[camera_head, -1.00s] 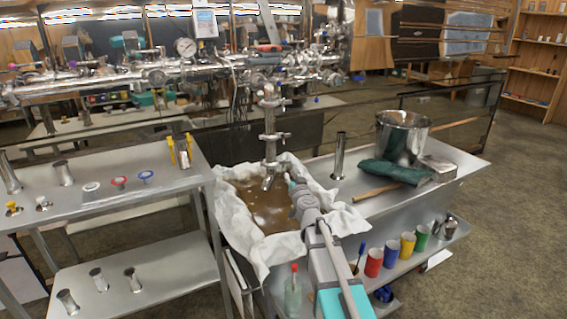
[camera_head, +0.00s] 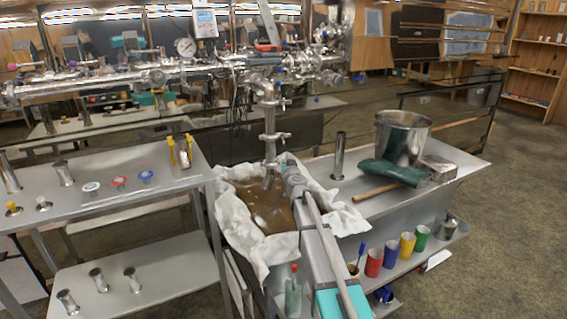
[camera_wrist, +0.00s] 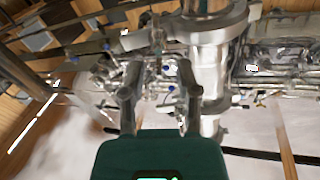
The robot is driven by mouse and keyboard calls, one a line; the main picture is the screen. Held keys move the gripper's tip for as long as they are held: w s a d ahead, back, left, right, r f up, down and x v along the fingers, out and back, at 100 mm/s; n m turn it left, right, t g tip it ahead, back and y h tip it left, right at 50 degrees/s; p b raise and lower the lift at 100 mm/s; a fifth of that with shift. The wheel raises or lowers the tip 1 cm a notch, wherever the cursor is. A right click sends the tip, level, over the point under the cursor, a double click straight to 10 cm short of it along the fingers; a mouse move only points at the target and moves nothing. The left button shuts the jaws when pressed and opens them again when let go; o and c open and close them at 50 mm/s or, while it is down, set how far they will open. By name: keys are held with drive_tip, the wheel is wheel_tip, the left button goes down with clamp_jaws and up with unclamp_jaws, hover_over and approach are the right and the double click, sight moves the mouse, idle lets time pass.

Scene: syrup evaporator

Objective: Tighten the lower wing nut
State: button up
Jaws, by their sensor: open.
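A vertical steel pipe (camera_head: 269,122) hangs over the pan, with an upper clamp (camera_head: 278,102) and a lower clamp (camera_head: 270,137). The lower wing nut (camera_head: 287,135) is a small piece at the lower clamp's right side. My gripper (camera_head: 287,160) is just below and right of that clamp, apart from the wing nut as far as I can tell. In the wrist view my gripper (camera_wrist: 159,68) has its two fingers spread, with nothing clearly held between them. The pipe (camera_wrist: 209,70) stands right of the fingers there. Which small fitting there is the wing nut, I cannot tell.
The cloth-lined pan (camera_head: 265,205) of brown liquid lies below. A left table (camera_head: 110,200) holds small fittings. A right bench (camera_head: 440,178) holds a steel bucket (camera_head: 402,135) and a dark green cloth (camera_head: 390,172). Horizontal piping (camera_head: 130,80) runs behind.

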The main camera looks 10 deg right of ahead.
drive_tip(key=shift+w, duration=0.2)
clamp_jaws()
drive_tip(key=shift+a, duration=0.3)
drive_tip(key=shift+d, duration=0.3)
idle(0.5)
